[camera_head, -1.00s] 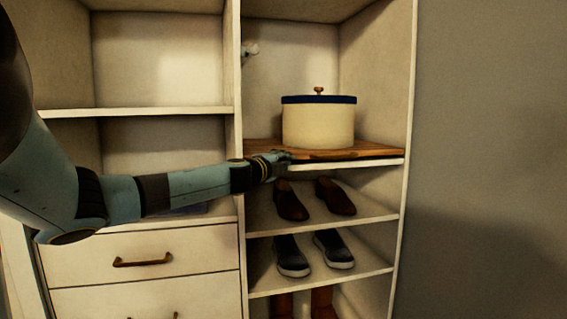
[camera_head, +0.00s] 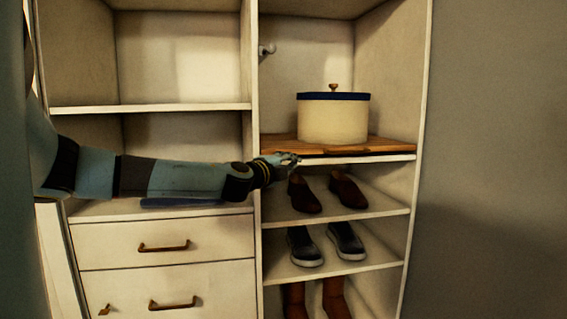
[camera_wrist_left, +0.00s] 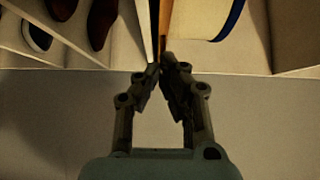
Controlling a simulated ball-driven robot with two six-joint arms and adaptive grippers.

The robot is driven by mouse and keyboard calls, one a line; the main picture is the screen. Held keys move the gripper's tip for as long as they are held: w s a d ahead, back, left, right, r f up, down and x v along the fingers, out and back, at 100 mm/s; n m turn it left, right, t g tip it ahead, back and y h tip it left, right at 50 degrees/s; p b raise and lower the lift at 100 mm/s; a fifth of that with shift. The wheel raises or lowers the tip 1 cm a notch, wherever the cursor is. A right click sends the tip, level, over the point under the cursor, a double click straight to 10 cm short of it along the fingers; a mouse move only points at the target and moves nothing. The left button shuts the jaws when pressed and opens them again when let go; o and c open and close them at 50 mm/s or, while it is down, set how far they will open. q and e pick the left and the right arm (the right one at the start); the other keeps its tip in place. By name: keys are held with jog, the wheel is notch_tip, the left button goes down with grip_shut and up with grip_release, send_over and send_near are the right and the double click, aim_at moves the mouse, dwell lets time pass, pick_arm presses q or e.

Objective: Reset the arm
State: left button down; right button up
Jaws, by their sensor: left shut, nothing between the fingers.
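My left arm comes in from the left in the head view, stretched across the front of the wardrobe. My left gripper (camera_head: 288,158) is at the front edge of the shelf with the wooden board, below and left of the round box. In the left wrist view the left gripper (camera_wrist_left: 160,68) has its fingertips together with nothing between them. The fingertips line up with the edges of the board (camera_wrist_left: 166,28) and shelf; I cannot tell whether they touch. My right gripper is not in view.
A cream round box (camera_head: 332,120) with a blue-rimmed lid stands on the wooden board (camera_head: 385,149). Brown shoes (camera_head: 347,190) and dark sneakers (camera_head: 346,241) sit on lower shelves. Drawers (camera_head: 165,245) are at left. A plain wall (camera_head: 495,150) is at right.

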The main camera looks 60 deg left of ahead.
pick_arm(q)
jog(key=p+v, duration=0.1)
jog(key=v, duration=0.2)
jog(key=shift+s+d+r+p, duration=0.1)
jog(key=shift+s+d+p, duration=0.1)
jog(key=shift+p, duration=0.1)
